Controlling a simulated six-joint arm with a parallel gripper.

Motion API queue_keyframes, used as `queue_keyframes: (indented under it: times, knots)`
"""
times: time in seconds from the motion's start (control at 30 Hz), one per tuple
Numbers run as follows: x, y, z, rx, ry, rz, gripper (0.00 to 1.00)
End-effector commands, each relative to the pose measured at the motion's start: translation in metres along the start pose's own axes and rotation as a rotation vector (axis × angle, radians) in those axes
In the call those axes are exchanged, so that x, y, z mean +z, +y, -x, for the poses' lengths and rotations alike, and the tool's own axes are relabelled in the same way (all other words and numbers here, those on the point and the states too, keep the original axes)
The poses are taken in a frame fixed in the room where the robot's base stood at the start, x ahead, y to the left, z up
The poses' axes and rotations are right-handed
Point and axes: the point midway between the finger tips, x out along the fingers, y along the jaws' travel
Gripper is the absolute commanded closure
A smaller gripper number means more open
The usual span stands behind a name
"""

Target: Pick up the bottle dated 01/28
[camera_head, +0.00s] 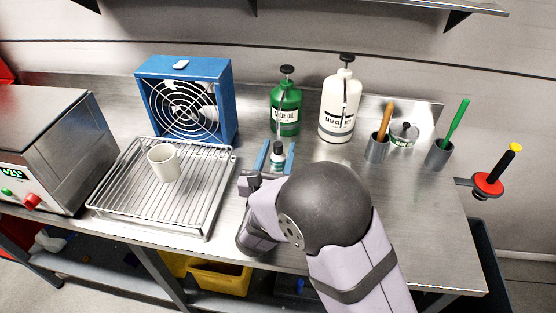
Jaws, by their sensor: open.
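A small dark-green bottle (277,160) with a black cap and a pale label stands on the steel bench in the camera_head view. A larger green bottle (286,105) with a black pump top stands behind it. A large white bottle (339,107) with a black top stands to its right. No date is legible on any label. My gripper (276,154) is open, with one blue finger on each side of the small bottle. I cannot tell whether either finger touches it. My wrist and arm hide the bench in front.
A blue fan (187,100) and a wire rack (120,192) with a white cup (163,162) stand left. Grey cups (377,148) (438,154) with handled tools and a metal pot (404,137) stand right. The bench's right front is clear.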

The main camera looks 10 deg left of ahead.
Motion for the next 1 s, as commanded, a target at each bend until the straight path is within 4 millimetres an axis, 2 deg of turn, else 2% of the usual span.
queue_keyframes:
  times: [0.2,0.37,0.4,0.83,1.0]
  knots:
    - [0.0,0.0,0.0,0.0,0.0,0.0,0.6]
    - [0.0,0.0,0.0,0.0,0.0,0.0,0.98]
    - [0.0,0.0,0.0,0.0,0.0,0.0,1.0]
    - [-0.001,0.0,0.001,0.0,0.006,0.002,1.0]
    - [0.011,0.0,0.0,-0.001,0.003,0.0,1.0]
